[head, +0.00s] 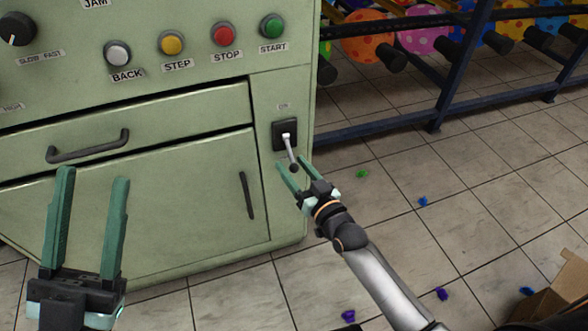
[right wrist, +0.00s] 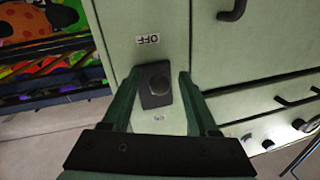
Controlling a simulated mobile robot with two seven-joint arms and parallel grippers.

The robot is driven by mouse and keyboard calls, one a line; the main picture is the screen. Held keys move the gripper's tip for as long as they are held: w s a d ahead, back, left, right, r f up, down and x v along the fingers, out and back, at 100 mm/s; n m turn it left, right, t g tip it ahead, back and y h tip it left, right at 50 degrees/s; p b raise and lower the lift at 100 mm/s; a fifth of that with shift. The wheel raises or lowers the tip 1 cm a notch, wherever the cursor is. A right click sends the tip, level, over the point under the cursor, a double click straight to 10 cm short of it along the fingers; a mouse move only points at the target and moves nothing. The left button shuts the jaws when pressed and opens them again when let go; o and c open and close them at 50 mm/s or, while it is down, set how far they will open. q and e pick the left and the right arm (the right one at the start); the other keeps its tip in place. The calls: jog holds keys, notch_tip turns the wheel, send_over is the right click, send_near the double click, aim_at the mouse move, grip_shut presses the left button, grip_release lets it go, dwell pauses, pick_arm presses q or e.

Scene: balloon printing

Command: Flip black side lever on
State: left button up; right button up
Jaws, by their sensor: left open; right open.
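The black side lever (head: 289,148) is on the right part of the green machine's front. It has a black base plate, a silver shaft and a black knob, and it points down, away from the small ON label (head: 283,106) above it. My right gripper (head: 292,163) is open, with its fingers at the lever's knob. In the right wrist view the lever's dark block and knob (right wrist: 156,86) appear between the open fingers (right wrist: 160,73), near an upside-down OFF label (right wrist: 147,39). Contact cannot be told. My left gripper (head: 92,175) is open and empty before the lower door.
Above the lever are the BACK (head: 117,53), STEP (head: 171,43), STOP (head: 224,34) and START (head: 272,26) buttons. A drawer handle (head: 88,146) sticks out at left. A balloon rack (head: 450,85) stands at right. Balloon scraps and a cardboard box (head: 556,290) lie on the tiled floor.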

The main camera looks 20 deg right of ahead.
jog(key=shift+w, duration=0.1)
jog(key=shift+c, duration=0.2)
grip_shut()
dwell(1.2)
